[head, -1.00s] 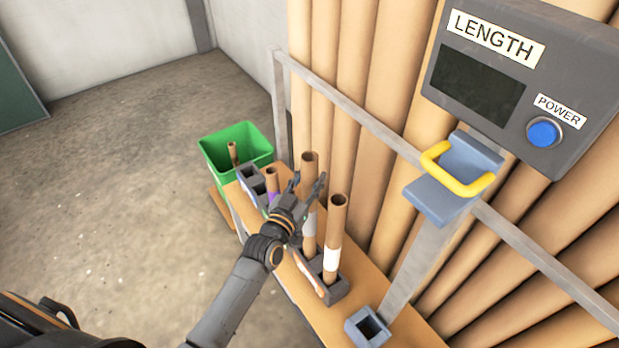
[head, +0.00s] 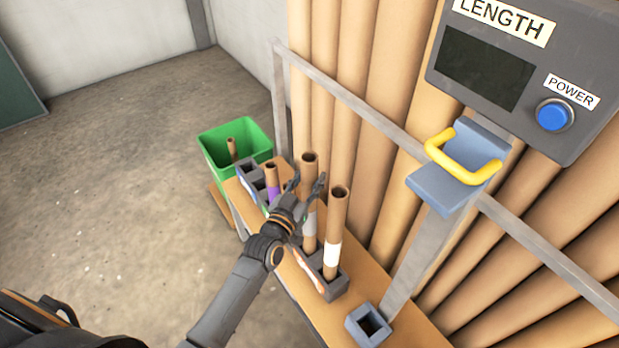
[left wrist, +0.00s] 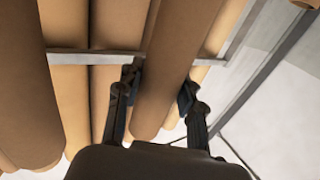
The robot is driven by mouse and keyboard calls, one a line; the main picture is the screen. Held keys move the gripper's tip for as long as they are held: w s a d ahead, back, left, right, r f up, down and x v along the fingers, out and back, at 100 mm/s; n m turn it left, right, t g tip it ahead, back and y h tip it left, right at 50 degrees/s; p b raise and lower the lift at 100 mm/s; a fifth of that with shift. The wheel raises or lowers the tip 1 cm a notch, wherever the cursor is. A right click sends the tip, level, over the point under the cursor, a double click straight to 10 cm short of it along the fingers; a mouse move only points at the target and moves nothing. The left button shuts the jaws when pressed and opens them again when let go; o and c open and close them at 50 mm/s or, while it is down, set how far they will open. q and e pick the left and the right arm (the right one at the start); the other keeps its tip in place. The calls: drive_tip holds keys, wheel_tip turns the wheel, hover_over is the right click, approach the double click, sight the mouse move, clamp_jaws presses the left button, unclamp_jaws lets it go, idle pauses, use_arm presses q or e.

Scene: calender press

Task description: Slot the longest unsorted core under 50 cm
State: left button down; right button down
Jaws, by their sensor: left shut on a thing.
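My left gripper (head: 306,186) is shut on a brown core (head: 309,165) with a grey band, one finger on each side. The core stands upright; its foot is partly hidden. The left wrist view shows it (left wrist: 168,70) between the fingers. A core with a white band (head: 336,220) stands to the right in a dark grey holder (head: 338,289). A shorter core with a purple band (head: 271,178) stands to the left, in or beside the grey slotted rack (head: 249,170). The length gauge (head: 490,66) has a dark screen. My right gripper is out of view.
A green bin (head: 212,157) with a core (head: 232,148) in it stands at the far end. A blue-grey square socket (head: 368,325) is on the bench (head: 315,318), below a yellow handle (head: 455,166). Tall tubes and a metal rail (head: 350,102) line the back. Floor at left is clear.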

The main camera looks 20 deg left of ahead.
use_arm(q)
drive_tip(key=shift+f+b, duration=0.35)
drive_tip(key=shift+f, duration=0.2)
drive_tip(key=c, duration=0.8)
unclamp_jaws()
drive_tip(key=shift+o, duration=0.2)
drive_tip(key=s+a, duration=0.1)
drive_tip(key=s, duration=1.1)
drive_tip(key=shift+a, duration=0.35)
drive_tip(key=s+f+g+y, duration=0.1)
drive_tip(key=s+f+g, duration=0.35)
drive_tip(key=f, duration=1.05)
drive_tip(key=s+f+g, duration=0.3)
drive_tip(key=s+f, duration=0.2)
drive_tip(key=f, duration=0.9)
drive_tip(key=s+a+f+g, duration=0.1)
drive_tip(key=s+f+g, duration=0.2)
drive_tip(key=s+f, duration=0.3)
drive_tip(key=s+a+f+g+y, duration=0.1)
drive_tip(key=s+f, duration=0.5)
drive_tip(key=s, duration=0.7)
drive_tip(key=s+a+f+g, duration=0.2)
drive_tip(key=s+f+g, duration=0.3)
drive_tip(key=s, duration=0.5)
wheel_tip(320, 180, down, 2)
drive_tip(key=shift+s+a+f+m+y, duration=0.1)
drive_tip(key=shift+s+a+m+y, duration=0.2)
drive_tip(key=shift+a+m, duration=0.1)
